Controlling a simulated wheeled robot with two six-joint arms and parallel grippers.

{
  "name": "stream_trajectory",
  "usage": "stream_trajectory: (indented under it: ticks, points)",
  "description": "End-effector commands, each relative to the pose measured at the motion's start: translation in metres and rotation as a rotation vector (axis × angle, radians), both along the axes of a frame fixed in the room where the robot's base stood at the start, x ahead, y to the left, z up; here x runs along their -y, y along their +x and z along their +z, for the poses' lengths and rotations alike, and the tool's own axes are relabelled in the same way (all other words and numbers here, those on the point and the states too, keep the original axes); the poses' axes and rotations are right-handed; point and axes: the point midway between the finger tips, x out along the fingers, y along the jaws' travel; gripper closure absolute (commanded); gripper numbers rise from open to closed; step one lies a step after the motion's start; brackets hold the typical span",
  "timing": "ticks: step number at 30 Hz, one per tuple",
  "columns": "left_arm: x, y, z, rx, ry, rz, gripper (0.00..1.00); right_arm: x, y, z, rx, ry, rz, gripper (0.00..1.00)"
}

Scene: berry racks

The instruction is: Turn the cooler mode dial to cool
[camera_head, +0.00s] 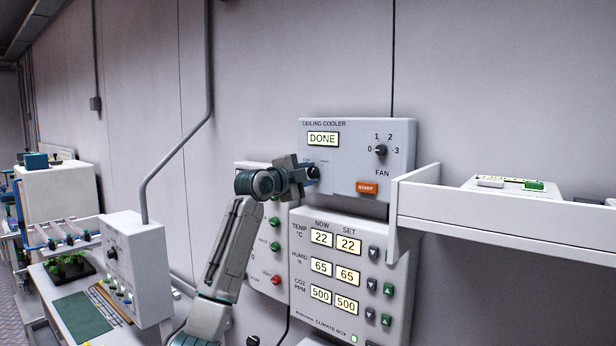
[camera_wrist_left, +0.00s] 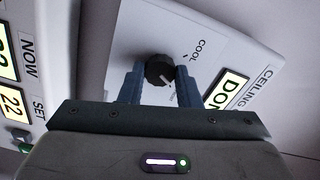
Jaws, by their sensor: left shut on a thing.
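The ceiling cooler panel (camera_head: 345,165) is a grey box on the wall, and its display (camera_head: 323,139) reads DONE. Its mode dial (camera_head: 313,172) is a small black knob, partly hidden by my gripper in the head view. In the wrist view the dial (camera_wrist_left: 160,70) sits between my left gripper's blue fingers, with the word COOL (camera_wrist_left: 197,50) printed beside it. A pale pointer mark on the dial faces down and right in that view, away from COOL. My left gripper (camera_head: 308,172) is shut on the dial. My right gripper is not in view.
A fan dial (camera_head: 380,150) and an orange START button (camera_head: 367,188) are on the same panel. The climate box (camera_head: 340,275) is just below. A white shelf (camera_head: 500,222) juts out at right. A grey control box (camera_head: 138,262) stands at left.

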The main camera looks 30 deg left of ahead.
Motion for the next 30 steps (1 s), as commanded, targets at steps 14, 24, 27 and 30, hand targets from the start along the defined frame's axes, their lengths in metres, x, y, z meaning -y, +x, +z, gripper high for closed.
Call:
stream_trajectory:
  ticks: [14, 24, 27, 30]
  points:
    - [0.0, 0.0, -0.003, -0.038, -0.45, 0.0, 0.93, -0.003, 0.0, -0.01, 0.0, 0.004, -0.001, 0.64]
    - [0.0, 0.0, -0.003, -0.065, -0.771, 0.0, 0.93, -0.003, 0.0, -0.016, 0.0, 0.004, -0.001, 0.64]
    - [0.0, 0.001, -0.003, -0.073, -0.865, 0.0, 0.93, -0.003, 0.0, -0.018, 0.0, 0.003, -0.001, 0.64]
    - [0.0, 0.001, -0.004, -0.08, -0.955, 0.001, 0.93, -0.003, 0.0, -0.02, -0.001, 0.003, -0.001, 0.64]
